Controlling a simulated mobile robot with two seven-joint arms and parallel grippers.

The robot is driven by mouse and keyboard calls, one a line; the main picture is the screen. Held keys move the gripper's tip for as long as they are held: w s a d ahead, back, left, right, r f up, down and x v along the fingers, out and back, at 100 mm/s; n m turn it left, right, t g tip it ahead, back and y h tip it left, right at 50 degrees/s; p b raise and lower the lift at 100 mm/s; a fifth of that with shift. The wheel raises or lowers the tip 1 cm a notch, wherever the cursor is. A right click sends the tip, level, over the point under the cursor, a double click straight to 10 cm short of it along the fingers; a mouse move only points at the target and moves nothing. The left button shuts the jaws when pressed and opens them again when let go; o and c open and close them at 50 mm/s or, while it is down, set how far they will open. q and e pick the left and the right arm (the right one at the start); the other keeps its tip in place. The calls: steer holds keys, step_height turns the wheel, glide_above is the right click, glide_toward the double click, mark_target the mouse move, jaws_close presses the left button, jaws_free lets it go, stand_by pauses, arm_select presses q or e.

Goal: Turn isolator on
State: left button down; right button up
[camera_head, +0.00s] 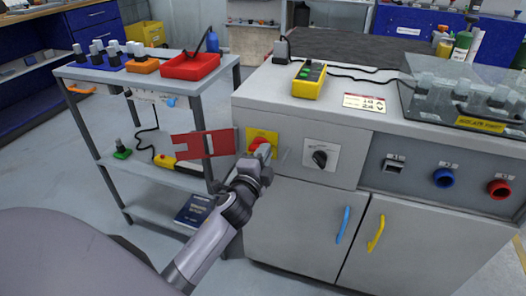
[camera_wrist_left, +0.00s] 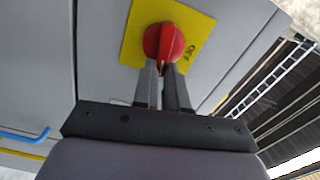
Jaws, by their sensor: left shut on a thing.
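The isolator is a round red knob (camera_head: 256,146) on a yellow plate (camera_head: 262,134) on the front of the grey cabinet. In the left wrist view the knob (camera_wrist_left: 158,43) has a raised red grip bar, and the word OFF shows on the yellow plate (camera_wrist_left: 137,30) to its right. My left gripper (camera_head: 261,158) is at the knob, its two fingers shut on the grip bar; the fingers (camera_wrist_left: 164,72) partly hide it in the left wrist view. My right gripper is in neither view.
A red notched panel (camera_head: 212,144) sticks out left of the isolator. A black rotary switch (camera_head: 320,157) is close on its right. A trolley (camera_head: 150,77) with a red tray (camera_head: 190,69) stands left. Blue (camera_head: 343,225) and yellow handles (camera_head: 376,233) protrude below.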

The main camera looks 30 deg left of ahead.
arm_select(q)
steer(key=shift+f+m, duration=0.15)
steer(key=shift+m, duration=0.95)
steer(key=c, duration=1.2)
jaws_free()
steer(key=shift+o, duration=0.2)
steer(key=v, duration=0.7)
